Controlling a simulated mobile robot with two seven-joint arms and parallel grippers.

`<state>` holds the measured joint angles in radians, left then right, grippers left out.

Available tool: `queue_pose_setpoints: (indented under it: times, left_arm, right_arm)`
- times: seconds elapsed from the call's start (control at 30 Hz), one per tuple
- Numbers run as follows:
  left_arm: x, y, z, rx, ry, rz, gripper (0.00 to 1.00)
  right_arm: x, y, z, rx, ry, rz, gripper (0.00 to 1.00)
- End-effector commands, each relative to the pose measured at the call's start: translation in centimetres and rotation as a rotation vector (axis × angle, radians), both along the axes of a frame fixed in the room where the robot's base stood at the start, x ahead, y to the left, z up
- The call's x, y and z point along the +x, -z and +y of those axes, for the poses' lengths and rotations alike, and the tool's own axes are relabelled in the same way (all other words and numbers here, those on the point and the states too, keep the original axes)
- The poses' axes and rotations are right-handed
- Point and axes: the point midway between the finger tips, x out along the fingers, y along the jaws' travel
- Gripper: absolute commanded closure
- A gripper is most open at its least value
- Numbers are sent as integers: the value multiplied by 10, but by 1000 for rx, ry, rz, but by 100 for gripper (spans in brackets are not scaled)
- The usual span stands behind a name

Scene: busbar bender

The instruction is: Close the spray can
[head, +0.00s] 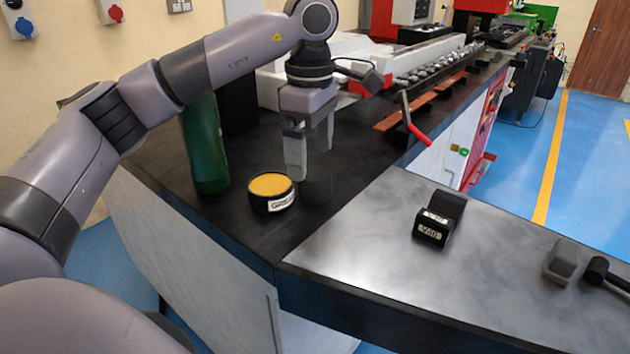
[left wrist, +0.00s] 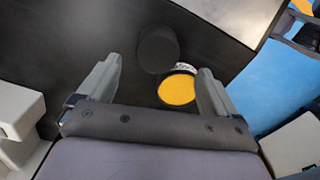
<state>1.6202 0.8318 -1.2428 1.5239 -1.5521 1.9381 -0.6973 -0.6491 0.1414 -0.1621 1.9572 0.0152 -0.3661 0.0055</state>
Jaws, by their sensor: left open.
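A tall green cylinder (head: 205,145), which looks like the spray can, stands upright on the black bench; my arm hides its top. A dark round piece (head: 317,186), perhaps its cap, stands on the bench right of a grease tin. It also shows in the left wrist view as a dark disc (left wrist: 158,48). My left gripper (head: 311,158) points down with its fingers apart and empty, above and close to the dark piece. In the left wrist view, the dark disc and the tin lie beyond the fingers (left wrist: 160,88). My right gripper is not in view.
The black grease tin (head: 272,204) with a yellow top is close beside the dark piece; its yellow top shows in the left wrist view (left wrist: 177,90). A black block (head: 431,228) lies on the grey bench part. A red-handled machine (head: 418,132) stands behind.

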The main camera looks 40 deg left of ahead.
Motion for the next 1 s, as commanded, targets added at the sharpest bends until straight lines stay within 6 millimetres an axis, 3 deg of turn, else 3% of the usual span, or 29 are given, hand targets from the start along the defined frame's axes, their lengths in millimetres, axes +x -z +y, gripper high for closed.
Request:
queue_pose_setpoints:
  times: [0.27,0.6,1.0]
  left_arm:
    - [1,4,0,1,0,0,7]
    - [4,49,-1,0,0,-1,7]
    - [4,51,-1,-1,0,-2,11]
  right_arm:
    - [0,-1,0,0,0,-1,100]
    - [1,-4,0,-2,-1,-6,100]
    - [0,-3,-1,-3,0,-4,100]
